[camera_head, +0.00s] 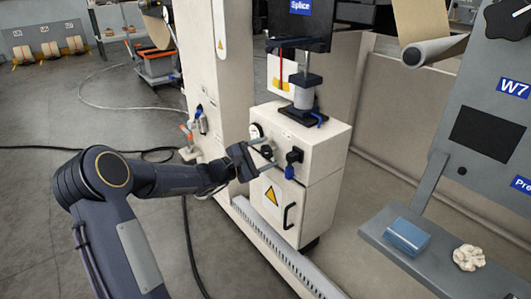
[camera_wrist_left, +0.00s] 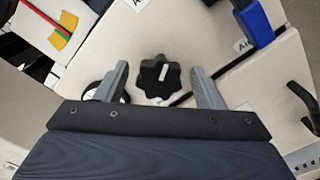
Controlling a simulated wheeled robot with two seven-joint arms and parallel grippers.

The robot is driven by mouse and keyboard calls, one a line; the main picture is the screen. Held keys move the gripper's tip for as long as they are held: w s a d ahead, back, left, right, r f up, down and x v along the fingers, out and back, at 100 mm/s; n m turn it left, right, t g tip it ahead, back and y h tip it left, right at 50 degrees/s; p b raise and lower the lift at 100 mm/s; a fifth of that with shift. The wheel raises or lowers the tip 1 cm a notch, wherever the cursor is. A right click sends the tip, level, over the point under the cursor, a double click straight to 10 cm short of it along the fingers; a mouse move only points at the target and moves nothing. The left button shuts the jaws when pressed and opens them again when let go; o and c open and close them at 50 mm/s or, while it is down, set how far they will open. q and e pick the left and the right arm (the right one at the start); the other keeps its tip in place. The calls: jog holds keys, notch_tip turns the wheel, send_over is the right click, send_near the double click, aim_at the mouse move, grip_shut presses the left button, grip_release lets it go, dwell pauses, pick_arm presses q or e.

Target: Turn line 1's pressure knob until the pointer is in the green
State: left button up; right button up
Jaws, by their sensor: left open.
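A black lobed knob (camera_wrist_left: 160,80) with a white mark is on the cream cabinet's front (camera_head: 318,189). In the left wrist view it sits between the two grey fingers of my left gripper (camera_wrist_left: 158,86), with a visible gap on each side. The gripper is open. In the head view my left gripper (camera_head: 267,153) reaches the cabinet's front from the left, over the small knob area. A round white gauge (camera_head: 256,131) is just above it; in the wrist view the left finger partly covers the gauge, and I cannot read its pointer. My right gripper is not in view.
A black switch with a blue padlock-like part (camera_head: 291,171) is right of the knob. A black clamp stand (camera_head: 304,112) stands on the cabinet. A grey shelf (camera_head: 440,279) at the right holds a blue box (camera_head: 407,237) and a crumpled pale lump (camera_head: 468,257). Cables cross the floor.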

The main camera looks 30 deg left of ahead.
pick_arm(q)
jog(key=p+v, duration=0.2)
jog(key=v, duration=0.5)
jog(key=shift+s, duration=0.2)
jog(key=s+d+r+m+g+h+p, duration=0.1)
jog(key=s+d+r+m+g+h, duration=0.2)
jog(key=s+d+m, duration=0.45)
jog(key=s+d+r+m+g, duration=0.2)
jog(key=s+d+m+g, duration=0.3)
jog(key=d, duration=0.6)
jog(key=s+d+f+m+g+y+p, duration=0.2)
jog(key=s+m+y, duration=0.45)
jog(key=s, duration=1.05)
notch_tip(320, 180, up, 36)
jog(key=m+g+p, duration=0.1)
jog(key=p, duration=3.6)
jog(key=shift+s+a+r, duration=0.15)
jog(key=shift+s+a, duration=0.15)
jog(key=shift+s, duration=0.1)
